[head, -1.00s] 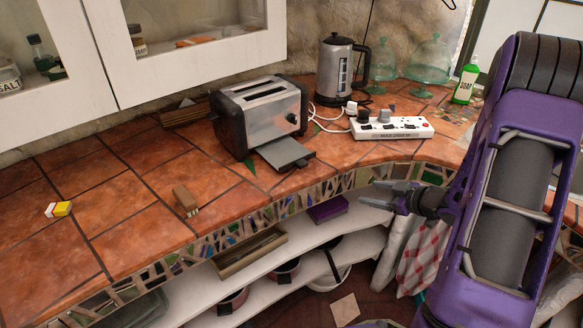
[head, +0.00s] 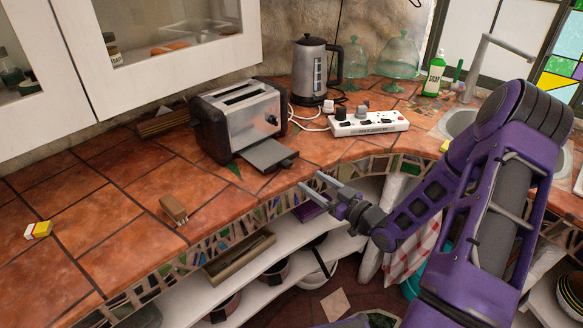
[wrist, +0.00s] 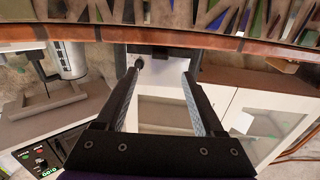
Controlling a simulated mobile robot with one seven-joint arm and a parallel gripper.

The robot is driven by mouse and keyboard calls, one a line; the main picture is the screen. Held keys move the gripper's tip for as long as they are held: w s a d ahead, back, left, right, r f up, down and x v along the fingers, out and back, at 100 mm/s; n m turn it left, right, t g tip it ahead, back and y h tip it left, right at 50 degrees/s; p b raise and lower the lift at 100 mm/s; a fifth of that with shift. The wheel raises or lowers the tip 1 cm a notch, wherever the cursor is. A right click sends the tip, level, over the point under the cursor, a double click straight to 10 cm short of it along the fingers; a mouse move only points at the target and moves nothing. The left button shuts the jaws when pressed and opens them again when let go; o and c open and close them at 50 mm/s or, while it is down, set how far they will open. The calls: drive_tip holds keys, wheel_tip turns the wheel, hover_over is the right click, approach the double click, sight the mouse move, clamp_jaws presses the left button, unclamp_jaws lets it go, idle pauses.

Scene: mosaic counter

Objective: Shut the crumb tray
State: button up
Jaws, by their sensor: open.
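The toaster (head: 243,117) is silver with black ends and stands on the tiled counter. Its grey crumb tray (head: 265,153) sticks out from the base toward the counter's front edge, with a dark handle (head: 289,162) at its outer end. My gripper (head: 314,180) is open and empty. It is just right of the handle, near the counter's edge, and looks apart from it. In the wrist view my open fingers (wrist: 160,74) point toward a dark shape between their tips, which I cannot identify for sure.
A white power strip (head: 368,123) and a kettle (head: 315,70) stand right of the toaster. A brown brush-like block (head: 174,208) lies in front left. Shelves (head: 285,258) are below the mosaic edge. The counter left of the toaster is mostly clear.

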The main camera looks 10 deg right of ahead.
sight(290, 166)
drive_tip(key=x, duration=0.9)
drive_tip(key=shift+a, duration=0.1)
clamp_jaws()
idle(1.1)
